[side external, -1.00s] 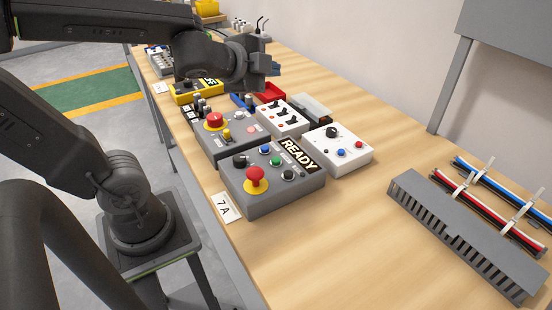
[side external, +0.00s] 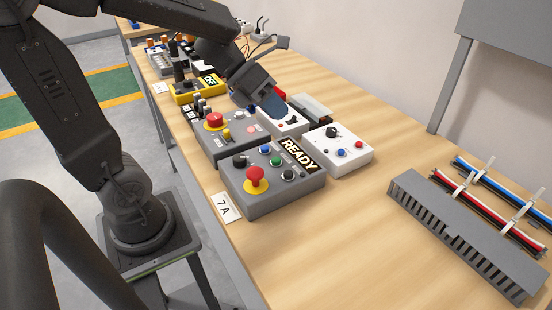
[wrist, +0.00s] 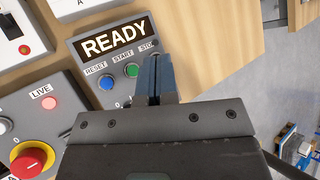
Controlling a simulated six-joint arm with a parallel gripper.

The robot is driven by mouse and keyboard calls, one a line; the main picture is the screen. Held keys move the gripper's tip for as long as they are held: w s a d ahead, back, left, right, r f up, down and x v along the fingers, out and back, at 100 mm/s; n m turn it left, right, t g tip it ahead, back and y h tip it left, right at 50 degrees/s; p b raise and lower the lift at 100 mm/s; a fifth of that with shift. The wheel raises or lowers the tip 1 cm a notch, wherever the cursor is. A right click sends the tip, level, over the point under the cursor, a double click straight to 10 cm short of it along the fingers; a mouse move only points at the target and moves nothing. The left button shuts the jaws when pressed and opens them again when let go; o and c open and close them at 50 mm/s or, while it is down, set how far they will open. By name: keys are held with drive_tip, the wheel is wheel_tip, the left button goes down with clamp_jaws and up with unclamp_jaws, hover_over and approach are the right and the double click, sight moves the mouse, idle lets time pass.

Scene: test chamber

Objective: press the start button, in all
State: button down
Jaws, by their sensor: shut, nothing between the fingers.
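The grey control box (side external: 262,200) with a READY display (side external: 298,154) sits on the bench, with a 7A card beside it. In the wrist view, the green button (wrist: 131,70) under the START label is visible just left of my fingers; it also shows in the side view (side external: 275,161). The blue button (wrist: 106,82) is under RESET. The STOP label is partly covered by my fingers, and its button is hidden. My gripper (side external: 279,110) is shut and empty, tilted down above the neighbouring boxes behind the control box. Its closed blue fingertips show in the wrist view (wrist: 157,60).
A red mushroom button (side external: 256,176) stands on the same box, near a black knob (side external: 239,160). A grey box with a red emergency button (side external: 215,120) and a white box (side external: 347,157) are close by. A grey cable duct (side external: 465,240) lies right; bare bench lies between.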

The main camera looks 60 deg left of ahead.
sight(276, 158)
drive_tip(key=shift+f, duration=0.15)
drive_tip(key=shift+f, duration=4.3)
drive_tip(key=shift+f, duration=0.15)
drive_tip(key=shift+f, duration=0.25)
drive_tip(key=shift+f, duration=0.55)
drive_tip(key=shift+r, duration=1)
